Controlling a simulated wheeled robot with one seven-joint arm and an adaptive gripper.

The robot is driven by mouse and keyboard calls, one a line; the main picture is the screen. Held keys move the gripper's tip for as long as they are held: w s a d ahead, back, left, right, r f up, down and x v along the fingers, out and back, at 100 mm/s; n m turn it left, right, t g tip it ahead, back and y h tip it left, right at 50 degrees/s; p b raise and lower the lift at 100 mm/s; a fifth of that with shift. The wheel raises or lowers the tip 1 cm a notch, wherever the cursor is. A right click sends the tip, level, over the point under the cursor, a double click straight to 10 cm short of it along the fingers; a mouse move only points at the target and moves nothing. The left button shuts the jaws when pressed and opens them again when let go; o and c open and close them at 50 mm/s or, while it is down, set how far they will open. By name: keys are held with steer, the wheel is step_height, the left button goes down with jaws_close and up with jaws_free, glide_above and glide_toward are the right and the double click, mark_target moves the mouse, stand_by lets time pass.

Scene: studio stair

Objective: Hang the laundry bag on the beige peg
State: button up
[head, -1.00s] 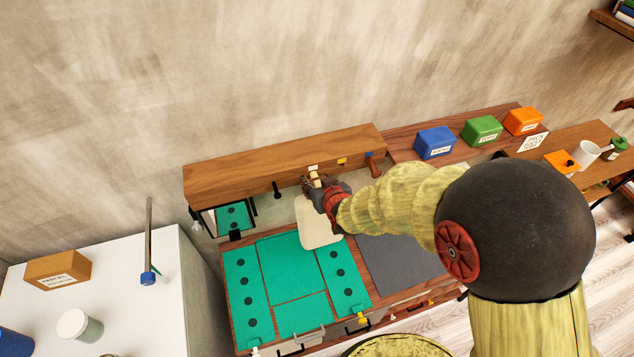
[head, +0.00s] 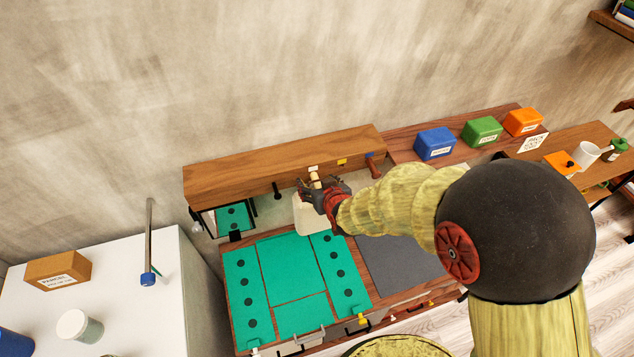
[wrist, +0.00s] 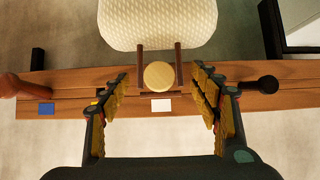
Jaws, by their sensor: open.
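The cream, textured laundry bag (wrist: 158,20) has a brown handle (wrist: 178,68). In the wrist view, which shows the rail upside down, the handle's sides and crossbar frame the round end of the beige peg (wrist: 158,75). The crossbar lies on the peg's upper side, and the bag hangs below. My gripper (wrist: 161,82) is open, with one yellow-padded finger on each side of the peg and handle, apart from both. In the head view my gripper (head: 314,188) is at the rail and partly covers the bag (head: 312,220).
The wooden rail (head: 270,165) also carries a black peg (head: 277,190) and a red peg (head: 373,166), one on either side. Below is a bench with a green mat (head: 290,270) and a grey mat (head: 400,262). Blue, green and orange boxes stand to the right.

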steer(key=v, duration=1.2)
steer(key=s+d+f+m+g+h+b, duration=0.1)
steer(key=s+d+f+b, duration=0.5)
steer(key=b, duration=0.8)
steer(key=s+d+f+m+g+h+b, duration=0.2)
steer(key=s+d+f+g+b, duration=0.2)
steer(key=s+b, duration=0.9)
steer(key=d+f, duration=0.2)
steer(key=d, duration=0.2)
steer(key=shift+s+f+b, duration=0.2)
steer(key=shift+f+b, duration=0.05)
steer(key=shift+b, duration=0.1)
